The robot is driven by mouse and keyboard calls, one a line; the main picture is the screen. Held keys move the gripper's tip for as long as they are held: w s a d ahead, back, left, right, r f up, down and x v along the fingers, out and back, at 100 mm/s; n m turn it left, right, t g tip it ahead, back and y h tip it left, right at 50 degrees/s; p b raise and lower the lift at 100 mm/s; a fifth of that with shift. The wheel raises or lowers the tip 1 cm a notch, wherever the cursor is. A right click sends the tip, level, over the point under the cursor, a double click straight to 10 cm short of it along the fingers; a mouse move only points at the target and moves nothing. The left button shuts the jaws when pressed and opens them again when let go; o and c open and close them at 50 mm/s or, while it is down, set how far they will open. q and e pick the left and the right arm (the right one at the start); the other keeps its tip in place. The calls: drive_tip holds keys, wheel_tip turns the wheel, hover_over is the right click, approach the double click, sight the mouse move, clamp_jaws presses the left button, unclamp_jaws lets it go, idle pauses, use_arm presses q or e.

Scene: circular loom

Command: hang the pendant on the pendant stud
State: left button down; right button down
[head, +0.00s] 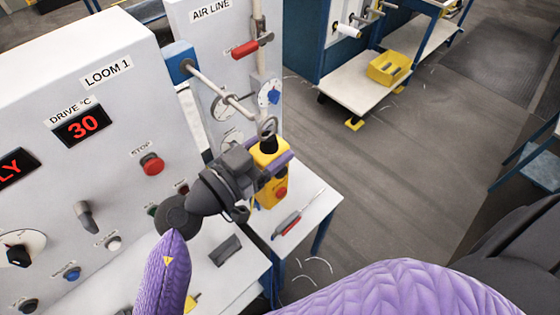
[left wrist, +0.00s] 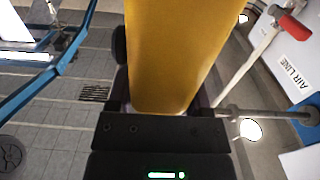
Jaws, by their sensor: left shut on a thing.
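The yellow pendant (head: 265,193) hangs upright in my left gripper (head: 268,168), with a red button low on its front and a grey ring (head: 267,127) at its top. My left gripper is shut on the pendant's body; the left wrist view shows the yellow body (left wrist: 178,50) between the jaws. The pendant stud (head: 222,91) is a grey rod sticking out from a blue block (head: 180,62) on the loom cabinet. Its free end is close to the ring; I cannot tell whether the ring is around the rod or just beside it. The stud also shows in the left wrist view (left wrist: 270,114).
The loom cabinet (head: 105,130) with knobs and buttons stands at left. The air line panel (head: 205,50) with a red-handled valve (head: 246,48) is behind the stud. Below, a white table (head: 318,205) carries a red-handled tool (head: 287,226). Open floor lies to the right.

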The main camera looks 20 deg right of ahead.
use_arm(q)
drive_tip(key=w+a+f+b, duration=0.1)
drive_tip(key=w+a+b, duration=0.1)
drive_tip(key=w+b, duration=0.2)
drive_tip(key=shift+w+f, duration=0.15)
drive_tip(key=shift+w, duration=0.85)
drive_tip(key=shift+a+b, duration=0.1)
drive_tip(key=shift+b, duration=0.2)
